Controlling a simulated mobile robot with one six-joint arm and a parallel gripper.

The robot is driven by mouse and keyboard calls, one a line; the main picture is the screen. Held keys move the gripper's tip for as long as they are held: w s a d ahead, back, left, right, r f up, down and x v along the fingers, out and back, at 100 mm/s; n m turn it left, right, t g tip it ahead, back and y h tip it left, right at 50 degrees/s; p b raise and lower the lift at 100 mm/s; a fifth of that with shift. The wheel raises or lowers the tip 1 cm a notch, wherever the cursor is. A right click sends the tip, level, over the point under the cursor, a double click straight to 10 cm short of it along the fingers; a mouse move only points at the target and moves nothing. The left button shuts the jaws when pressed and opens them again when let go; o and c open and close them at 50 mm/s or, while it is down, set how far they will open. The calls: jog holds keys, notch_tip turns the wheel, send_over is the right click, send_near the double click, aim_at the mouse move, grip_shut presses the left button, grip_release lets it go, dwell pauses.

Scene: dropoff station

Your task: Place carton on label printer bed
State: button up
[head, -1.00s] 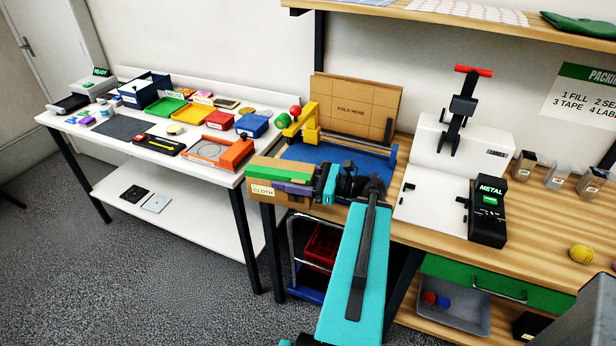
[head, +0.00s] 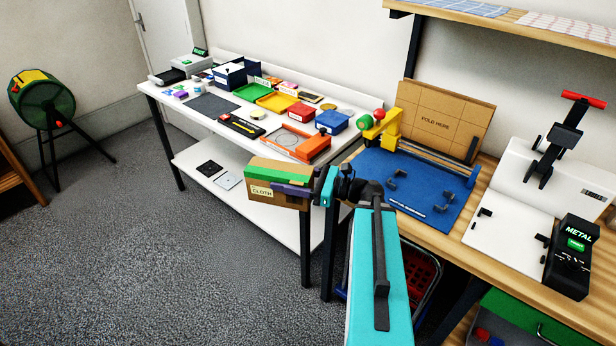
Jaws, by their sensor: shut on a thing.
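The carton (head: 266,193) is a small brown box with a green strip along its top and a CLOTH label on its front. My gripper (head: 296,187) is shut on its right part, with a purple finger across the front face. The far finger is hidden. The carton is held up in the air, seen against the white table's lower shelf and the floor. A white machine with a green READY display (head: 201,52) stands at the far left end of the white table, with a dark flat bed (head: 166,77) beside it. I cannot tell for certain that this is the label printer.
The white table (head: 163,98) carries a grey mat (head: 212,106), coloured trays and small tools. A wooden bench at right holds a blue mat (head: 440,203) and a white press with a METAL display (head: 578,234). A green drum (head: 42,98) stands at left. Open floor lies at left.

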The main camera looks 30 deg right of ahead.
jog(key=w+a+n+g+y, duration=0.1)
jog(key=w+a, duration=0.1)
jog(key=a, duration=0.7)
jog(key=w+a+f+n+g+y, duration=0.1)
jog(key=w+a+g, duration=0.1)
jog(key=a, duration=0.7)
jog(key=shift+w+a+f+n+y, duration=0.15)
jog(key=shift+w+a+n+y, duration=0.2)
jog(key=shift+w, duration=0.5)
